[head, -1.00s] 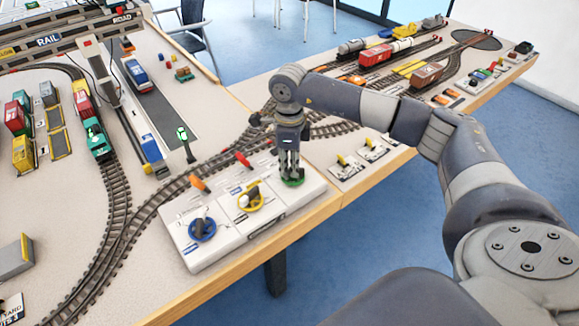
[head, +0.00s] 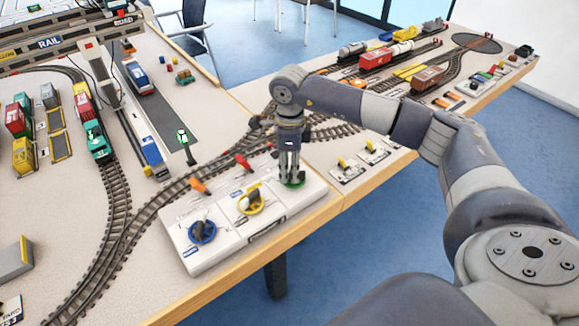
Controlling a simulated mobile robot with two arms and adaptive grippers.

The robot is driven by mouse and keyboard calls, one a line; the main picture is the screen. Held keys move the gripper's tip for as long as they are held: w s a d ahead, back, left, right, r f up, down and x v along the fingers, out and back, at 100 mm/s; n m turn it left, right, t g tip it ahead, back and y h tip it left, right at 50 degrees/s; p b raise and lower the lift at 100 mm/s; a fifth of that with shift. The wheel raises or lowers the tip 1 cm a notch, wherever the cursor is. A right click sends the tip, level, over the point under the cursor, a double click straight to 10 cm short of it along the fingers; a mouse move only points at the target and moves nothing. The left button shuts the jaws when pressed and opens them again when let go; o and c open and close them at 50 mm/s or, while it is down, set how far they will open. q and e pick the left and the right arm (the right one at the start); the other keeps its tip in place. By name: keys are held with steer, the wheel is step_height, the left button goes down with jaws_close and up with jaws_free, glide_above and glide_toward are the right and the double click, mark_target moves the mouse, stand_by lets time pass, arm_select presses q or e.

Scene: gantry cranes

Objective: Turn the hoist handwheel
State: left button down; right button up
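A white control box (head: 215,262) lies near the table's front edge. It carries a blue handwheel (head: 202,233), a yellow handwheel (head: 253,202) and a green handwheel (head: 294,183) in a row. The box labels are too small to read, so I cannot tell which wheel is the hoist one. My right gripper (head: 290,180) points down at the green handwheel, with its fingertips at the wheel. The gripper hides most of that wheel, and whether the fingers are closed on it is unclear. My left gripper is out of view.
Orange and red levers (head: 243,161) stand behind the wheels. Curved track (head: 115,195) runs behind and left of the box. Small yellow-lever switches (head: 345,168) lie to its right. A crane beam (head: 50,55) spans the back left. A toy train (head: 375,58) stands at the far right.

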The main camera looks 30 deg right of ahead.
mark_target(290, 170)
step_height(290, 170, up, 12)
stand_by(0.6)
stand_by(0.5)
stand_by(1.3)
